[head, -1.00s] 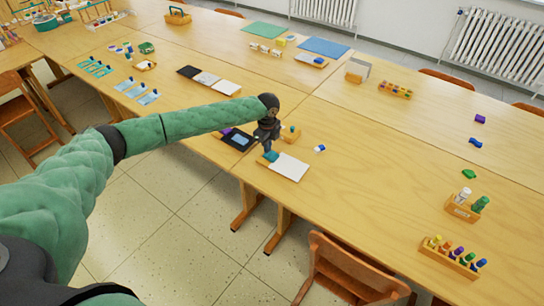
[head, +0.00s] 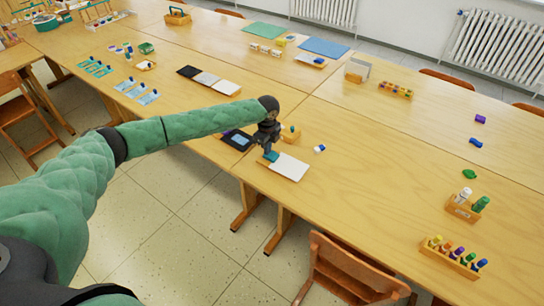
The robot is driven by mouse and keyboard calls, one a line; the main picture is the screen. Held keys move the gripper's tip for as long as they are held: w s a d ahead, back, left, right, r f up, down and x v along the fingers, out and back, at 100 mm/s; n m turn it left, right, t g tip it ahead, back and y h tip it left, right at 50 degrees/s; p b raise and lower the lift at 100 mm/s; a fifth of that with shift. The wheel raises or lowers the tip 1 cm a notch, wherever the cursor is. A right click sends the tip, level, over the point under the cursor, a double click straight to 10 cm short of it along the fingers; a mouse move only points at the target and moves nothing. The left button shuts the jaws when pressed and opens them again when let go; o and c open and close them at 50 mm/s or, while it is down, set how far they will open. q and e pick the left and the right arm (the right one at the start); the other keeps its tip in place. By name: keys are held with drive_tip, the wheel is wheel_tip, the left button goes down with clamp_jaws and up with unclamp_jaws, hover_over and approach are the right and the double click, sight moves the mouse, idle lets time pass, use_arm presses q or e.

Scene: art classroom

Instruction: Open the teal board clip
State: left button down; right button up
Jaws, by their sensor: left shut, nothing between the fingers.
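The teal board clip (head: 270,157) sits at the left end of a white board (head: 290,167) lying near the table's front edge. My left gripper (head: 268,149) points down right above the clip and is shut with nothing held. Its fingertips seem to touch or nearly touch the clip; the exact contact is too small to tell. The gripper hides part of the clip, and I cannot make out how far the clip is raised. My right gripper is not in view.
A dark tray with a blue pad (head: 239,140) lies just left of the board. A small wooden block holder (head: 291,133) stands behind it, and a blue-and-white block (head: 319,148) lies to the right. A chair (head: 350,270) stands in front.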

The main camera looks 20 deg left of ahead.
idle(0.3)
use_arm(q)
drive_tip(key=shift+r+p, duration=0.45)
drive_tip(key=shift+p, duration=0.1)
drive_tip(key=shift+r+p, duration=2.35)
drive_tip(key=shift+r, duration=0.6)
